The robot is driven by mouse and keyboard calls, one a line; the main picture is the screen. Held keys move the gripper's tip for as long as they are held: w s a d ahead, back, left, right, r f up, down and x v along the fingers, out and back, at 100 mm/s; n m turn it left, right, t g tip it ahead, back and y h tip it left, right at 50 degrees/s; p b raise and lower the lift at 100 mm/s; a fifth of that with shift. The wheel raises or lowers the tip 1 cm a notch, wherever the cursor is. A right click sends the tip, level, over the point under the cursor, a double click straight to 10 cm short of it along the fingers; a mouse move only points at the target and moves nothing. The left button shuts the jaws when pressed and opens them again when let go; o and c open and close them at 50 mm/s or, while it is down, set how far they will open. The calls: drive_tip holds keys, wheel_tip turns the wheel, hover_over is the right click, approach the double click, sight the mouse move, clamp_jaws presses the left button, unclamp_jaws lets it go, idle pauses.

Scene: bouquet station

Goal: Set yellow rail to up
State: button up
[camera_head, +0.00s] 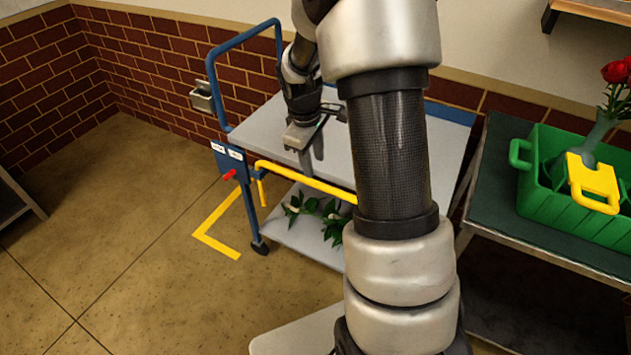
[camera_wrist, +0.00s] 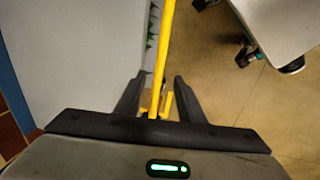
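The yellow rail (camera_head: 305,180) runs along the near side of the grey cart top (camera_head: 262,130), close to the height of that top. Its left end meets a blue post, where a short yellow piece hangs down. My gripper (camera_head: 310,155) is above the cart's near edge, close to the rail, with its fingers pointing down. In the wrist view my gripper (camera_wrist: 157,95) is open, and the rail (camera_wrist: 163,50) passes between its two spread fingers. I see gaps on both sides of the rail. My arm hides the rail's right end in the head view.
The blue post carries labels and a red knob (camera_head: 229,174). White flowers with leaves (camera_head: 300,205) lie on the cart's lower shelf (camera_head: 300,240). A green crate (camera_head: 540,195) stands on a table at right. Open floor (camera_head: 130,240) lies left of the cart.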

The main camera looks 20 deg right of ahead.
sight(317, 183)
drive_tip(key=f, duration=0.3)
drive_tip(key=d+f+b, duration=0.1)
drive_tip(key=f, duration=0.2)
drive_tip(key=w+f, duration=0.1)
drive_tip(key=f, duration=0.1)
drive_tip(key=shift+d+f+b, duration=0.2)
drive_tip(key=shift+f+b, duration=0.15)
drive_tip(key=shift+f, duration=0.05)
clamp_jaws()
